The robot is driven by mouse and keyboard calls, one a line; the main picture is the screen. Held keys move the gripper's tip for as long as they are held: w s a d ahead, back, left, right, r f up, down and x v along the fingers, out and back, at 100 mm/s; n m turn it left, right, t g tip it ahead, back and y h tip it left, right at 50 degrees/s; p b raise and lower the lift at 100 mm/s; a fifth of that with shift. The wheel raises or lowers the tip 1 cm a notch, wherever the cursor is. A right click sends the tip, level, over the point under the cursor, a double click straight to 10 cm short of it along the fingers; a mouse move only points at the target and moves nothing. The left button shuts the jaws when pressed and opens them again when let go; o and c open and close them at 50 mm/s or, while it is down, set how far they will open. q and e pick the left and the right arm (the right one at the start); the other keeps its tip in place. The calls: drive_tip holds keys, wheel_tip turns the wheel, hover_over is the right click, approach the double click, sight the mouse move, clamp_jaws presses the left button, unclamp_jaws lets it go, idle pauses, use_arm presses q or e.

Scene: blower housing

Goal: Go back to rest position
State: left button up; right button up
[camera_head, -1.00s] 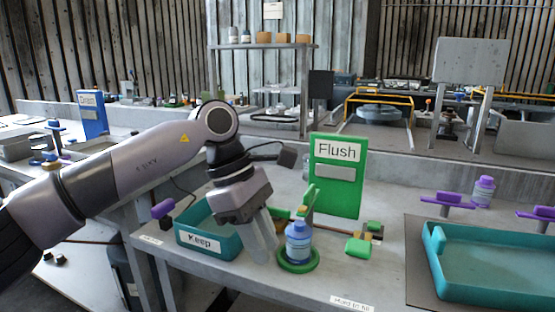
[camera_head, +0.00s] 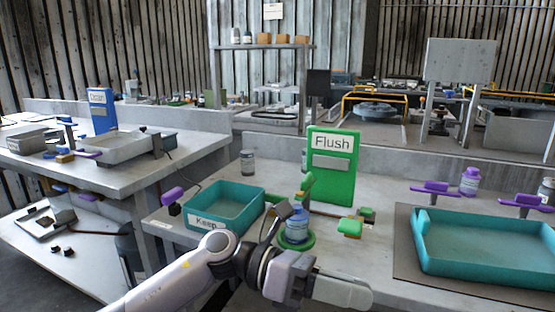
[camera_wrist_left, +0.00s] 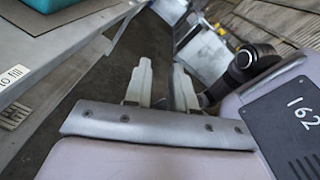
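My left gripper (camera_head: 350,291) is low in the front of the head view, its fingers pointing right, in front of the bench edge. In the left wrist view its two fingers (camera_wrist_left: 162,78) stand apart with nothing between them, so it is open and empty. A blue bottle (camera_head: 297,226) stands upright on the green round base (camera_head: 309,246) of the Flush station (camera_head: 333,164), apart from the gripper. My left arm partly covers the bench front. My right gripper is in neither view.
The teal Keep tray (camera_head: 250,193) lies left of the bottle, and a larger teal tray (camera_head: 428,264) lies at the right. A small jar (camera_head: 247,162) stands behind the Keep tray. In the left wrist view there is open floor (camera_wrist_left: 100,72) beside the bench.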

use_arm(q)
drive_tip(key=w+a+f+m+t+y, duration=0.25)
drive_tip(key=a+f+m+t, duration=0.4)
drive_tip(key=m+t, duration=0.85)
drive_tip(key=w+a+f+m+t+y, duration=0.25)
drive_tip(key=a+f+m+t, duration=0.45)
drive_tip(key=m, duration=1.4)
drive_tip(key=s+a+f+n+g+y, duration=0.35)
drive_tip(key=s+a+f+n, duration=0.4)
drive_tip(key=f, duration=0.25)
drive_tip(key=s+a+f+n+g+y, duration=0.2)
drive_tip(key=s+a+f+n+y, duration=0.4)
drive_tip(key=s+f, duration=0.25)
wheel_tip(320, 180, up, 12)
drive_tip(key=a+p, duration=0.2)
drive_tip(key=p, duration=1.4)
drive_tip(key=shift+s+a+r, duration=0.25)
drive_tip(key=shift+s+a, duration=0.15)
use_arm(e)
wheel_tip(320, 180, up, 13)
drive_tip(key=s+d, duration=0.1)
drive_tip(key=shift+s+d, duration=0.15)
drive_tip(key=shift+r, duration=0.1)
